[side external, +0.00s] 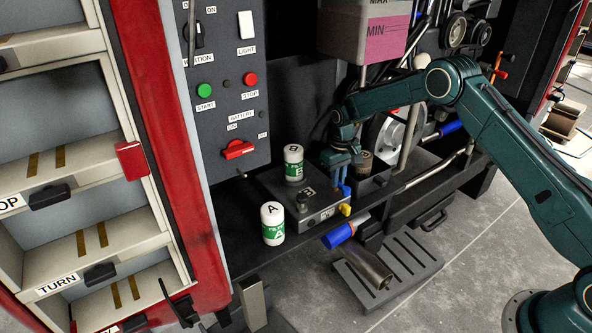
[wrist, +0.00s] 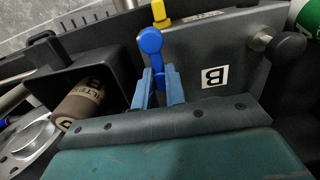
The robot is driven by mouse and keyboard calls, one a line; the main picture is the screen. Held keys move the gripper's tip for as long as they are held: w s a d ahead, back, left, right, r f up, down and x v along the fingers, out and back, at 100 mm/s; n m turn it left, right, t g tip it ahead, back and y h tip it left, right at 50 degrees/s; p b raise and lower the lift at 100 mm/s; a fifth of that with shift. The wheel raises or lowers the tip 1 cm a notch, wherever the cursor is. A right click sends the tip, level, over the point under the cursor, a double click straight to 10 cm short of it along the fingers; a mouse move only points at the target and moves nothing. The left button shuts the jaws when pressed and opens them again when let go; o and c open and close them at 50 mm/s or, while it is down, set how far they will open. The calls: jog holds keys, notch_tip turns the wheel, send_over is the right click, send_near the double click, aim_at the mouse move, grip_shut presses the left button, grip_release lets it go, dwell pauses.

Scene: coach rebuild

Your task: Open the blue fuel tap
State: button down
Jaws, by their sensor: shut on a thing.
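The blue fuel tap (wrist: 150,44) sits at the edge of a dark grey block (wrist: 215,40) labelled B, its round blue knob and short lever showing in the wrist view. My gripper (wrist: 161,80) has its light blue fingers on either side of the lever and is shut on it. In the side view my gripper (side external: 341,163) reaches down over the block's right end, and a bit of the blue tap (side external: 346,190) shows just below it. The fingers hide part of the lever, and its exact angle is hard to tell. A yellow tap (side external: 345,209) stands beside the blue one.
White-green filter canisters B (side external: 293,165) and A (side external: 272,226) stand by the block. A black knob (wrist: 289,46) sticks out of it. A brown filter (wrist: 86,103) lies in a black bin (wrist: 105,75) close to my fingers. A blue-ended cylinder (side external: 338,236) juts out at the front.

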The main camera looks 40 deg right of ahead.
jog(key=c, duration=1.4)
grip_release()
jog(key=shift+c, duration=0.2)
jog(key=shift+r, duration=0.2)
notch_tip(320, 180, up, 14)
jog(key=shift+f, duration=0.2)
jog(key=shift+r, duration=0.1)
